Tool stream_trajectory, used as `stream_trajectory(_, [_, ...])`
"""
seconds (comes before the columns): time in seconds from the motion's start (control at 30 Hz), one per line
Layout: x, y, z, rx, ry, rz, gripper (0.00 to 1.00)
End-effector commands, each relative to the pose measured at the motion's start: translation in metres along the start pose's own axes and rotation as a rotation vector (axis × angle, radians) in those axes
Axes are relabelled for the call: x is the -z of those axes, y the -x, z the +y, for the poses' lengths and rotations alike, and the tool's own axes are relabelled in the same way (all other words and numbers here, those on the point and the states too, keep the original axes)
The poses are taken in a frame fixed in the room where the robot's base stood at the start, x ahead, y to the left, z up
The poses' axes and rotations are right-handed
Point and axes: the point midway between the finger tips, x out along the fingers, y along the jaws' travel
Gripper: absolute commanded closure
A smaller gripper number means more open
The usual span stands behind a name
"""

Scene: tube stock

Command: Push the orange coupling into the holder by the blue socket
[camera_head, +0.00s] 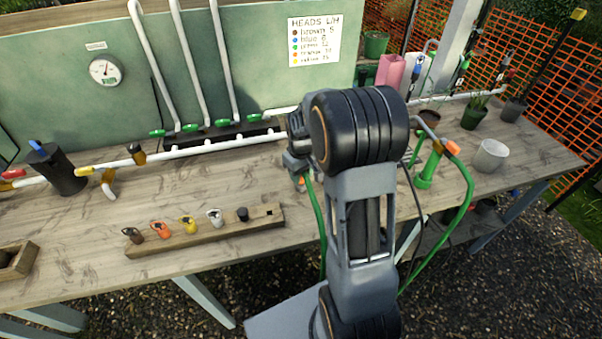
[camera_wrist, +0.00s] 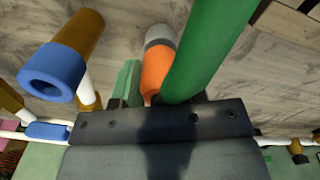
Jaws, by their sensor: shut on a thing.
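In the wrist view an orange coupling (camera_wrist: 156,68) with a grey end (camera_wrist: 160,36) points away from my gripper (camera_wrist: 154,98), which is shut on it. A green hose (camera_wrist: 212,45) crosses close beside the coupling on the right and hides part of it. The blue socket (camera_wrist: 52,72) is a ring on the end of a brown tube at left, apart from the coupling. I cannot tell which part is the holder. In the head view my arm hides most of the gripper; a small orange part (camera_head: 302,181) shows beside it.
A wooden block (camera_head: 190,240) with several coloured fittings lies on the bench. White pipes (camera_head: 215,146) with green valves run behind.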

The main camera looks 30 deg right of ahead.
Motion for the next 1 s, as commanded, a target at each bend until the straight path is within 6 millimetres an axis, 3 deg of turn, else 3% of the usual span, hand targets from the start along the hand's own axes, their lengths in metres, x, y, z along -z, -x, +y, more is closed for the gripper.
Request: stream_trajectory(1.0, [0.000, -0.011, 0.000, 0.000, 0.000, -0.001, 0.87])
